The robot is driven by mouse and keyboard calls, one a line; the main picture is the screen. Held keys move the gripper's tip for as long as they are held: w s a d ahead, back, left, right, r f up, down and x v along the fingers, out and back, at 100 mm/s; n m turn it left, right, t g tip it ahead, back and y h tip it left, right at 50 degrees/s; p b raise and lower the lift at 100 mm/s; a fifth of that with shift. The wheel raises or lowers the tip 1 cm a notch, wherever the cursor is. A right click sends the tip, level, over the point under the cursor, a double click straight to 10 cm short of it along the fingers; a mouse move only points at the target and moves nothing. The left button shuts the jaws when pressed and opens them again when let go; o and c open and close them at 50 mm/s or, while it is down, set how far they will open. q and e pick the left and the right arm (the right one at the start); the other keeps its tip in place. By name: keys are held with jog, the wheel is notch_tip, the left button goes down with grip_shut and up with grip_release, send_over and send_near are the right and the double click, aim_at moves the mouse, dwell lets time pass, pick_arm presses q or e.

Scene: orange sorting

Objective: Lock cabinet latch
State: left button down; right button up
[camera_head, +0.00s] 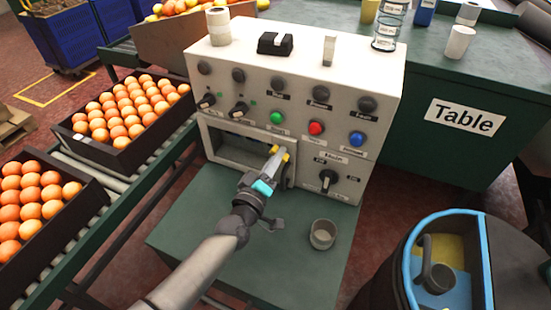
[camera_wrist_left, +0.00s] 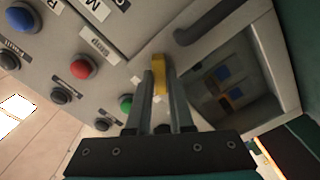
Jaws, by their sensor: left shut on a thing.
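The cabinet is a cream control box (camera_head: 300,82) standing on a green stand (camera_head: 190,215). A windowed or recessed compartment (camera_head: 232,148) is at the lower left of its front. My left gripper (camera_head: 277,156) is at the compartment's right side, with its fingers closed around a small yellow latch (camera_head: 285,156). The yellow latch also shows between the fingertips in the left wrist view (camera_wrist_left: 159,75). A dark handle (camera_wrist_left: 210,20) is close by in that view. The fingers hide part of the latch, and I cannot tell whether it is fully turned. My right gripper is not in view.
Green (camera_head: 277,118), red (camera_head: 316,128) and blue (camera_head: 357,138) buttons sit above the latch, with a black rotary knob (camera_head: 328,180) to its right. A grey cup (camera_head: 322,234) stands on the stand. Orange crates (camera_head: 122,160) line the left conveyor.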

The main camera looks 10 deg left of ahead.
pick_arm(q)
jog(key=shift+n+b, duration=0.65)
jog(key=shift+n, duration=3.05)
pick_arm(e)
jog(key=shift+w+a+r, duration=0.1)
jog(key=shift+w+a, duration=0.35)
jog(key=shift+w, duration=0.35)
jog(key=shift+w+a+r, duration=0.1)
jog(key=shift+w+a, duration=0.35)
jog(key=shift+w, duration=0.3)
pick_arm(q)
jog(key=c, duration=0.8)
grip_release()
jog(key=shift+f, duration=0.1)
